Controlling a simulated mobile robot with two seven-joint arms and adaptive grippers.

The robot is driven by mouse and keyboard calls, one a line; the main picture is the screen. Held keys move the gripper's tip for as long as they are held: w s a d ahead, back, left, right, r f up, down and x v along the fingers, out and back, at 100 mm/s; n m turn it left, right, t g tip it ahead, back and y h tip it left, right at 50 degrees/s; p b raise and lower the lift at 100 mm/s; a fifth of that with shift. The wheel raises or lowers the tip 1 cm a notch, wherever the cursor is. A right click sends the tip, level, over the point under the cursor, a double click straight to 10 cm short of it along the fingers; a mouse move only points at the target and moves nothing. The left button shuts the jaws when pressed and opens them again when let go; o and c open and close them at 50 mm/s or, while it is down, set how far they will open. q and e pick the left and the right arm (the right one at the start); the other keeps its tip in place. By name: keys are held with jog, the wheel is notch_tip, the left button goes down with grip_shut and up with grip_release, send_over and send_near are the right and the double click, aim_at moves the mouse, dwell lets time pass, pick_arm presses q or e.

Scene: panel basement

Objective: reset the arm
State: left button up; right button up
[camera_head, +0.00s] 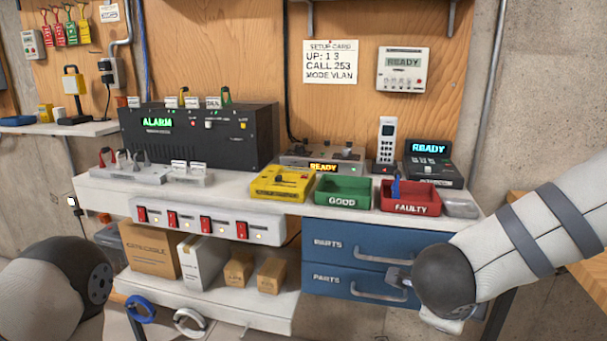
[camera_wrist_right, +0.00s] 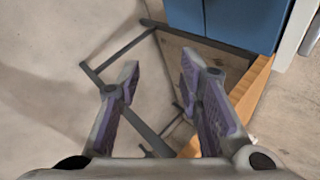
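My right gripper (camera_wrist_right: 163,82) shows in the right wrist view with its two purple-padded fingers apart and nothing between them. Below it are bare floor and a dark metal frame. In the head view my right arm (camera_head: 530,235) comes in from the right and its dark joint (camera_head: 445,278) is in front of the right end of the blue drawer unit (camera_head: 340,232). My left arm (camera_head: 50,290) shows only as a rounded grey and black part at the lower left. My left gripper is out of view.
The workbench carries a green GOOD tray (camera_head: 344,190), a red FAULTY tray (camera_head: 410,197), a yellow tester (camera_head: 283,183) and a black ALARM box (camera_head: 200,137). Boxes stand on the lower shelf (camera_head: 225,302). A wooden surface (camera_head: 560,215) is at the right, beside my right arm.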

jog(key=s+a+f+n+y, duration=0.1)
jog(key=s+f+n, duration=0.45)
jog(key=f, duration=0.25)
jog(key=s+a+f+n+y, duration=0.1)
jog(key=s+f+n, duration=0.3)
jog(key=f+n, duration=0.25)
jog(key=s+f+n+g+y, duration=0.1)
jog(key=s+f+n+g, duration=0.1)
jog(key=s, duration=0.6)
jog(key=s+f+n+g+y, duration=0.1)
jog(key=s+f+n+g, duration=0.2)
jog(key=s+n, duration=0.3)
jog(key=s+f+n+g+y, duration=0.1)
jog(key=s+f+n, duration=0.3)
jog(key=s, duration=0.8)
jog(key=shift+d+f+n+g, duration=0.2)
jog(key=shift+f+n+g, duration=0.2)
jog(key=shift+g, duration=0.5)
jog(key=shift+w, duration=0.1)
